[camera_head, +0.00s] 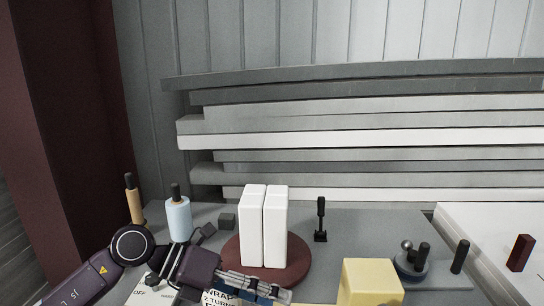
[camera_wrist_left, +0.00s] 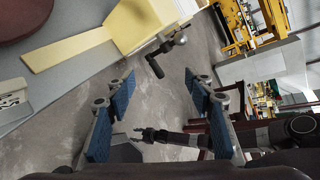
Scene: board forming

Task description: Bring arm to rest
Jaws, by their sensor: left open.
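My left gripper (camera_head: 280,290) reaches in from the lower left of the head view, low in front of the round dark red disc (camera_head: 298,262). In the left wrist view its two blue-padded fingers (camera_wrist_left: 160,88) stand apart with nothing between them, only floor behind. A dark arm with a small gripper (camera_wrist_left: 150,134) shows lower in that view, likely my right one; its jaws are too small to read. Two white upright blocks (camera_head: 264,226) stand side by side on the disc. My right gripper is not in the head view.
A yellow block (camera_head: 370,284) sits at the front right of the grey table (camera_head: 340,262). A light blue cylinder (camera_head: 178,219), a tan-handled post (camera_head: 134,200) and a black upright tool (camera_head: 321,219) stand behind. Stacked boards (camera_head: 350,139) fill the back. A white surface (camera_head: 480,240) lies right.

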